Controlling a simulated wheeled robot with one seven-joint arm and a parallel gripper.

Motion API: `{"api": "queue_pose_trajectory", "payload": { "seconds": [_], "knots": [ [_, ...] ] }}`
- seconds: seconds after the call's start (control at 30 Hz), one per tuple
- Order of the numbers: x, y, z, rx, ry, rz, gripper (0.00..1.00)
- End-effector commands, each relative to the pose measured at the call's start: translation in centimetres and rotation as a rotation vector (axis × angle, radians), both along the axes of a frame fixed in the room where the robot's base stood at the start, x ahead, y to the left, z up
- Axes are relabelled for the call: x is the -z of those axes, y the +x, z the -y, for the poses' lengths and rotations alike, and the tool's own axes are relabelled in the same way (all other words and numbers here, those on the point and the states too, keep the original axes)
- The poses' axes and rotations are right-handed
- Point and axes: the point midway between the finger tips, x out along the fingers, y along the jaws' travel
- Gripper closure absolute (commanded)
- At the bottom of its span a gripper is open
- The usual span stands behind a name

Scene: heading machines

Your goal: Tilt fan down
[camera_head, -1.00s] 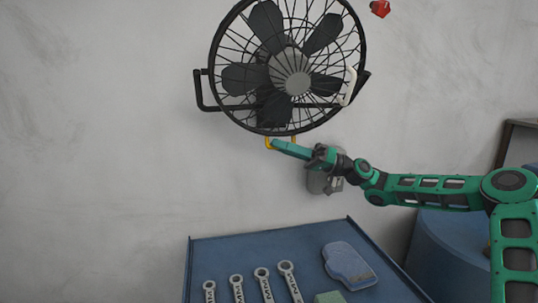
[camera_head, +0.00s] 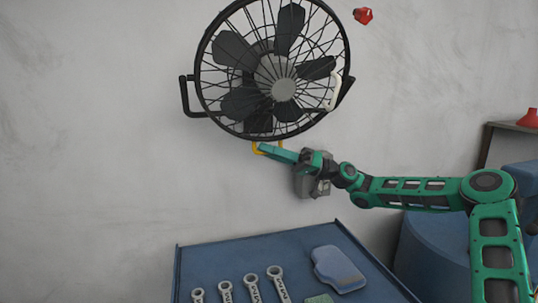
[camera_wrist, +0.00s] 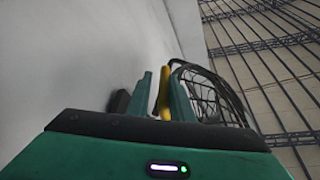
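A black caged fan (camera_head: 284,89) hangs on the wall in a dark U-shaped bracket (camera_head: 186,98). A yellow handle (camera_head: 256,149) sits at its lower rim, and a white handle (camera_head: 334,90) is at its right side. My gripper (camera_head: 264,150) is at the yellow handle, just below the cage. In the wrist view the yellow handle (camera_wrist: 163,92) stands between the two green fingers, close to the right one. I cannot tell whether both fingers press on it. The fan cage (camera_wrist: 215,92) shows just right of the fingers.
A blue table (camera_head: 215,256) with several wrenches (camera_head: 251,288) and a blue item (camera_head: 338,268) stands below my arm. A blue rounded object (camera_head: 440,245) and a shelf (camera_head: 505,127) are at the right. The wall left of the fan is clear.

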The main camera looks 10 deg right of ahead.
Motion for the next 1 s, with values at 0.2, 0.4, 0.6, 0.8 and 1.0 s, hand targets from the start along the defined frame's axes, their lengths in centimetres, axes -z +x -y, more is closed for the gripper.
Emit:
{"api": "queue_pose_trajectory", "payload": {
  "seconds": [0.2, 0.4, 0.6, 0.8, 1.0],
  "knots": [
    [0.2, 0.0, 0.3, 0.000, 0.000, -0.001, 0.81],
    [1.0, -0.2, 2.7, 0.003, -0.001, -0.001, 0.81],
    [2.4, -0.4, 6.4, 0.004, 0.000, -0.003, 0.81],
    [3.3, -0.7, 9.0, 0.001, 0.000, -0.003, 0.81],
    [3.8, -0.8, 10.1, 0.001, -0.001, -0.003, 0.81]
  ]
}}
